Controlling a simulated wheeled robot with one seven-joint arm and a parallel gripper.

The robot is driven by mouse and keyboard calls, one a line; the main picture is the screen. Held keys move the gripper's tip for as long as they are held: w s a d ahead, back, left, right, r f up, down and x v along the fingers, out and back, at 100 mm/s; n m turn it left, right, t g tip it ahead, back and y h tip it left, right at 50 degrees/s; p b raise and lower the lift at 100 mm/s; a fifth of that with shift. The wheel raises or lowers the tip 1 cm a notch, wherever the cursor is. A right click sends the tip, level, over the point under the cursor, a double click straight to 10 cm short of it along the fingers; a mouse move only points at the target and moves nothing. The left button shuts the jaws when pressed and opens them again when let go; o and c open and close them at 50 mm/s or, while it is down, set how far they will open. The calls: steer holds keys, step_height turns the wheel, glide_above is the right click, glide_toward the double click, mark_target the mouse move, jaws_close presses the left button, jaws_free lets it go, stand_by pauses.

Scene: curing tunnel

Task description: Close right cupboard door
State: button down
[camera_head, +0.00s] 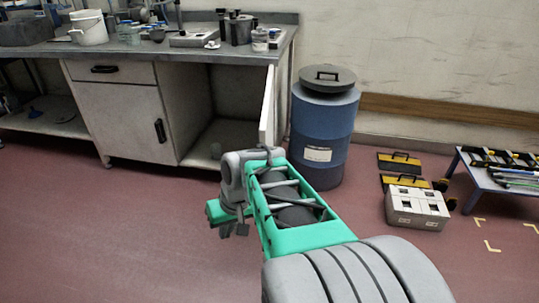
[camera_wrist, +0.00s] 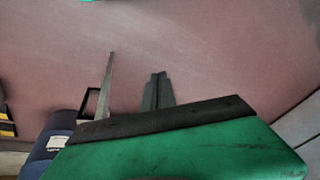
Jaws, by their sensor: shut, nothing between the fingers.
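The right cupboard door (camera_head: 267,106) stands open at the right end of the workbench cupboard, sticking out towards me and seen nearly edge-on. The cupboard opening (camera_head: 218,100) beside it is exposed. My gripper (camera_head: 228,226) is low in front of the cupboard, apart from the door in the head view, with my green arm covering the area below the door. In the wrist view my gripper (camera_wrist: 158,88) is shut and empty. A thin upright grey edge with a black handle (camera_wrist: 89,103), probably the door, shows to its left.
The left cupboard door (camera_head: 135,122) is shut. A blue drum (camera_head: 321,135) stands close to the right of the open door. A light toolbox (camera_head: 416,208) and a low table (camera_head: 488,184) are farther right. The red floor at front left is clear.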

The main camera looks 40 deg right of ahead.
steer(key=s+d+r+m+t+p, duration=0.2)
steer(key=d+r+m+p, duration=0.3)
steer(key=d, duration=0.7)
steer(key=s+d+r+t+p, duration=0.2)
steer(key=s+d+r+p, duration=0.15)
steer(key=d+r, duration=0.65)
steer(key=w+r+b+x, duration=0.1)
steer(key=b+x, duration=0.2)
steer(key=x, duration=1)
steer(key=shift+w+a+f+b, duration=0.15)
steer(key=shift+w+f+b, duration=0.15)
steer(key=shift+w, duration=0.2)
steer(key=shift+r, duration=0.1)
